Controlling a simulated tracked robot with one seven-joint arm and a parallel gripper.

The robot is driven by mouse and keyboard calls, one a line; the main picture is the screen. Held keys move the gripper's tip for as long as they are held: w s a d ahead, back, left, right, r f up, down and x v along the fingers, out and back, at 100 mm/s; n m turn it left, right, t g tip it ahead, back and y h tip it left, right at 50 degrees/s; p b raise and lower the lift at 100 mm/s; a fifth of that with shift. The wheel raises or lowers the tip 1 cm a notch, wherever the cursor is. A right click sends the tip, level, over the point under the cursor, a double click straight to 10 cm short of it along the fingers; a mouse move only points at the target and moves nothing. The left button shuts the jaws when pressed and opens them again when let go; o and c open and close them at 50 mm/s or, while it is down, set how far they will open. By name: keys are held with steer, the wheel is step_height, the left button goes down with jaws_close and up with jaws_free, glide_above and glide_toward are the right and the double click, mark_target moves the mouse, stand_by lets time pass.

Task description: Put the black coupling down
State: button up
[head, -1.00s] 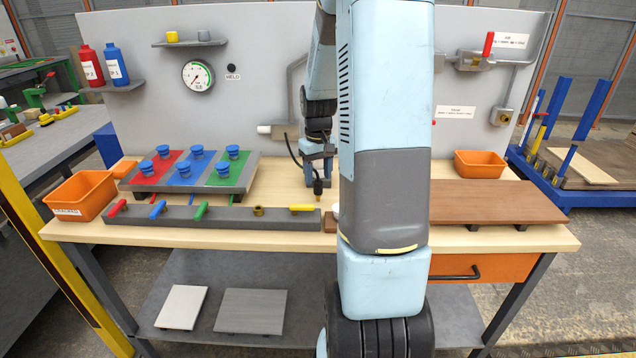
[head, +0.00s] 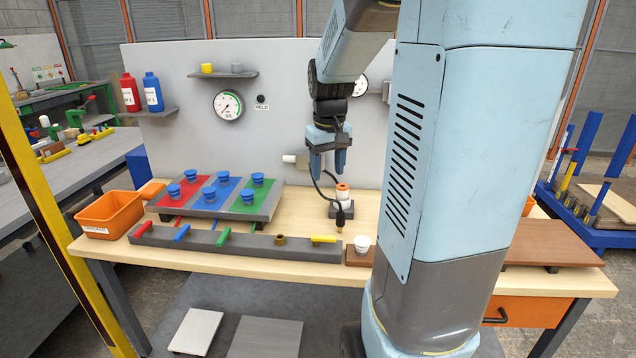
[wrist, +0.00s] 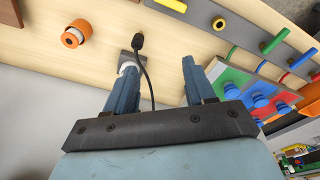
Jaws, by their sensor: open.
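The black coupling (head: 340,215) is on the end of a thin black cable that loops down from the back panel. It looks upright, beside or in front of a dark grey block (head: 333,210). I cannot tell exactly what it rests on. My gripper (head: 328,174) is open and empty, pointing down, above the coupling and apart from it. In the wrist view, the coupling (wrist: 137,42) lies beyond the open fingers (wrist: 158,64); the cable passes between them in the picture, not gripped.
A grey rail (head: 215,245) with coloured handles and a tray of blue knobs (head: 265,211) lie left. My arm hides part of the right side.

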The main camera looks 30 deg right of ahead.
steer(key=s+a+r+t, duration=0.2)
steer(key=s+a+r, duration=0.1)
steer(key=s+a, duration=0.3)
steer(key=s+a+r+t, duration=0.2)
steer(key=s+a, duration=0.4)
steer(key=s, duration=0.5)
steer(key=shift+r+n+y, duration=0.3)
steer(key=shift+r, duration=0.5)
steer(key=shift+a, duration=0.1)
steer(key=shift+c, duration=1.1)
